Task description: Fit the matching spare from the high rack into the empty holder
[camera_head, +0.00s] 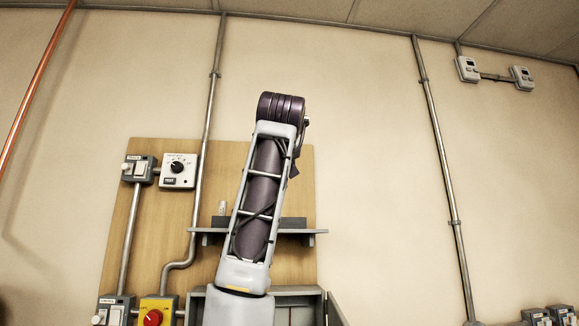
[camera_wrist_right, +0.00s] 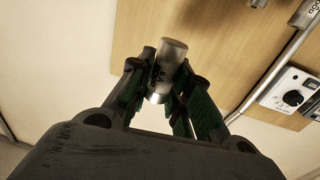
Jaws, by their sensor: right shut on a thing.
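My right gripper (camera_wrist_right: 163,92) is shut on a grey cylindrical spare (camera_wrist_right: 168,66) in the wrist view. The spare has a metal end band and dark rotated lettering, perhaps "6A", that I cannot read surely. In the head view my right arm rises across the middle and hides its gripper. The high rack (camera_head: 312,231) is a grey shelf on the wooden board. Another small light spare (camera_head: 222,208) stands at its left end. Below is an open grey box (camera_head: 297,291); my arm covers part of it, and no holder inside can be made out. My left gripper is not seen.
On the wooden board (camera_head: 150,220) are a dial box (camera_head: 178,170), a switch (camera_head: 138,168) and conduits. A yellow box with a red button (camera_head: 152,317) sits lower left. The wall right of the board is clear up to a vertical conduit (camera_head: 440,150).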

